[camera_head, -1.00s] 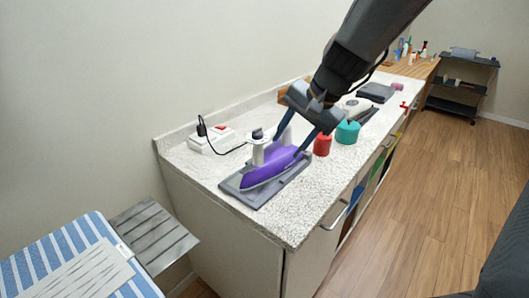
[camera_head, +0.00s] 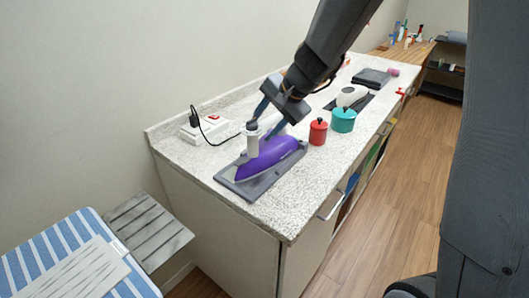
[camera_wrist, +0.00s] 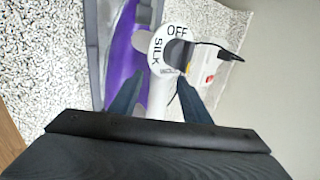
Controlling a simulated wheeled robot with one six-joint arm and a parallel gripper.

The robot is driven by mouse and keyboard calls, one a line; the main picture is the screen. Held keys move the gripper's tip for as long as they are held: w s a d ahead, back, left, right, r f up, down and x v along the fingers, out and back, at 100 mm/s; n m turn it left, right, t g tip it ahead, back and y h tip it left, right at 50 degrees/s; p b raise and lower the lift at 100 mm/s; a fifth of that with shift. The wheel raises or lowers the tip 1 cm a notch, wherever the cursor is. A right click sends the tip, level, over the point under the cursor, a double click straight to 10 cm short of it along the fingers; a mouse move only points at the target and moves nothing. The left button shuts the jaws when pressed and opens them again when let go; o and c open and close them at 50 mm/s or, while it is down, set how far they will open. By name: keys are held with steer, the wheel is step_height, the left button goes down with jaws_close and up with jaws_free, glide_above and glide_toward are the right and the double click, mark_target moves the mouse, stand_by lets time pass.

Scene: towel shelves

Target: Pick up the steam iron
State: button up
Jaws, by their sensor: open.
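The steam iron (camera_head: 268,158) has a purple body and a white handle. It lies flat on a dark grey rest (camera_head: 226,180) near the front end of the speckled counter. In the wrist view, the iron's purple side (camera_wrist: 120,55) and white dial (camera_wrist: 163,45) marked OFF and SILK show ahead of the fingers. My gripper (camera_head: 266,122) is open over the rear of the iron. In the wrist view its two fingers (camera_wrist: 160,80) stand on either side of the white handle. Whether they touch it I cannot tell. My fingers hide part of the handle.
A white box (camera_head: 212,128) with a plug and black cord stands left of the iron by the wall. A red jar (camera_head: 318,132) and teal pot (camera_head: 343,120) stand to its right. A striped ironing board (camera_head: 65,250) and slatted shelf (camera_head: 150,228) are at lower left.

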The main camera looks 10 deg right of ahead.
steer(key=shift+c, duration=0.5)
jaws_close()
steer(key=shift+w, duration=0.1)
stand_by(0.9)
